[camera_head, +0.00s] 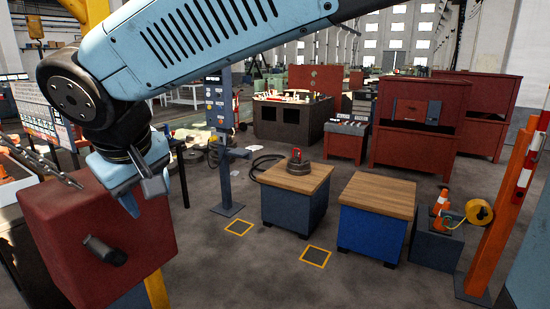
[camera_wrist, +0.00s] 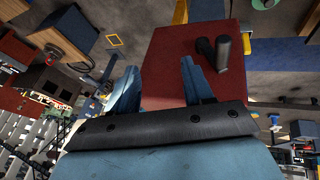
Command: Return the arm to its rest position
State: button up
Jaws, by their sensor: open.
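My light blue arm reaches across the top of the head view and bends down at a dark joint on the left. My gripper (camera_head: 150,200) hangs beside and in front of the upper part of a red box-shaped machine part (camera_head: 100,255) with a short dark handle (camera_head: 104,250). In the wrist view my gripper (camera_wrist: 158,85) shows two blue fingers spread apart with nothing between them. The red box also fills the middle of that view, with the dark handle (camera_wrist: 223,50) just right of the fingers. I cannot tell whether a finger touches the box.
A twisted metal bar (camera_head: 40,162) sticks out left of the red box. Two wood-topped blue cabinets (camera_head: 375,195) (camera_head: 310,180) stand mid-floor, one bearing round dark discs (camera_head: 299,165). An orange post (camera_head: 510,205) stands right. A blue control pillar (camera_head: 222,150) stands behind. Open floor lies between.

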jog(key=w+d+m+h, duration=0.1)
jog(key=w+d+m, duration=0.25)
jog(key=d, duration=0.85)
jog(key=w+d+m+h, duration=0.15)
jog(key=w+d, duration=0.35)
jog(key=d, duration=0.6)
jog(key=s+d+f+m, duration=0.2)
jog(key=s+d+m, duration=0.1)
jog(key=d, duration=0.8)
jog(key=s+d+f+m, duration=0.2)
jog(key=s+d+m, duration=0.1)
jog(key=d, duration=0.8)
jog(key=shift+s+d+y, duration=0.25)
jog(key=shift+d+y, duration=0.1)
jog(key=shift+f, duration=0.1)
jog(key=shift+c, duration=0.2)
jog(key=shift+c, duration=0.6)
jog(key=shift+a, duration=0.1)
